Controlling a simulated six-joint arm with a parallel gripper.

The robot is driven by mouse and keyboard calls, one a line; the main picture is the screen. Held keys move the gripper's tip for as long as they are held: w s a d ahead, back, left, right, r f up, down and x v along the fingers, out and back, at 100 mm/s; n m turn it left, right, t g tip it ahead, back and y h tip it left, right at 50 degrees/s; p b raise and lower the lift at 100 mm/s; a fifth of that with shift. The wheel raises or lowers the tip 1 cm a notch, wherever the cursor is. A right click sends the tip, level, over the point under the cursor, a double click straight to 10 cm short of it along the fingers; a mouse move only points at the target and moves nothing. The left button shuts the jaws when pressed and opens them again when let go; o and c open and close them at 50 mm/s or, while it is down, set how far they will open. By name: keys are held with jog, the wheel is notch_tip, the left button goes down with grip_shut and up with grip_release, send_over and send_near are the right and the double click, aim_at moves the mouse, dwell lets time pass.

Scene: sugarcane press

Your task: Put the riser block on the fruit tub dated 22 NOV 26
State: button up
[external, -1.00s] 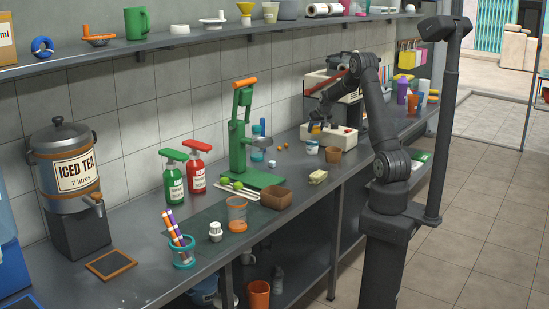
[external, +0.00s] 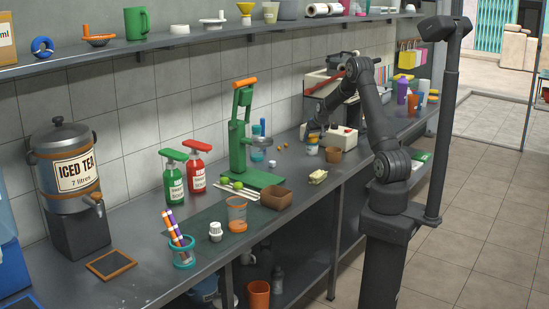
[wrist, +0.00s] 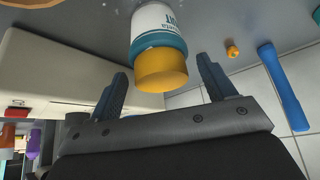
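A tub with a white label and teal band (wrist: 160,22) shows in the wrist view. A yellow-orange round piece (wrist: 160,70) is at its top end; I cannot tell whether it is the riser block or a lid. The label's lettering is only partly in view, so I cannot read a date. My gripper (wrist: 165,82) is open, its fingers on either side of the yellow piece with a gap to each. In the external view the tub (external: 312,149) stands on the counter, and my gripper (external: 314,132) is just above and behind it.
A cream machine with a red switch (external: 345,137) stands close behind my gripper. A brown pot (external: 333,155) stands right of the tub. Small orange fruit (external: 280,148) and a blue tool (wrist: 283,88) lie nearby. The green press (external: 243,145) is to the left.

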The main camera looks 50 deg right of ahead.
aim_at(312, 136)
jog(key=shift+r, duration=0.25)
jog(key=v, duration=1.2)
jog(key=shift+f, duration=0.15)
jog(key=x, duration=1.2)
jog(key=shift+f, duration=0.15)
notch_tip(312, 136, up, 2)
jog(key=shift+r, duration=0.6)
jog(key=shift+f, duration=0.1)
